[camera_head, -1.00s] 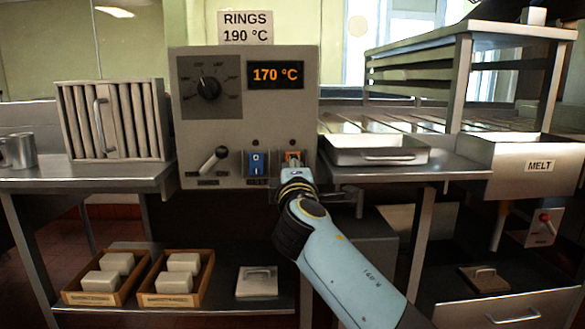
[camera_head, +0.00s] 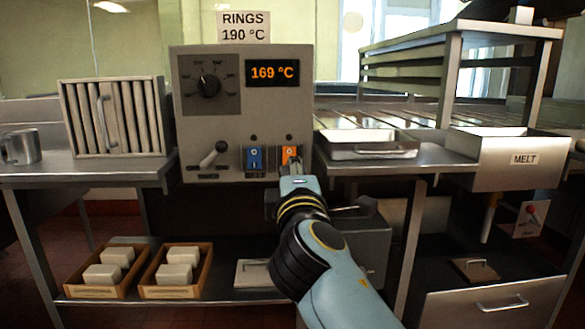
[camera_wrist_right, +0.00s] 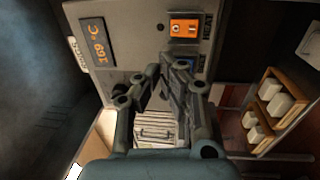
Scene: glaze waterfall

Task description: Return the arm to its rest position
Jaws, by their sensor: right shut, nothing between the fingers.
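My right arm comes in from the lower right in the head view. Its gripper (camera_head: 291,172) is shut and empty, just below and in front of the orange switch (camera_head: 289,155) on the grey control box (camera_head: 220,130). In the right wrist view the gripper's fingers (camera_wrist_right: 162,68) are close together, with the orange switch (camera_wrist_right: 184,28) apart from them. The contact or gap at the switch is hard to judge in the head view. My left gripper is not in view.
A blue switch (camera_head: 254,158) sits beside the orange one. The display (camera_head: 273,73) reads 169 °C. A shallow metal tray (camera_head: 345,150) and the MELT bin (camera_head: 505,165) stand to the right. Crates of blocks (camera_head: 178,275) sit on the lower shelf.

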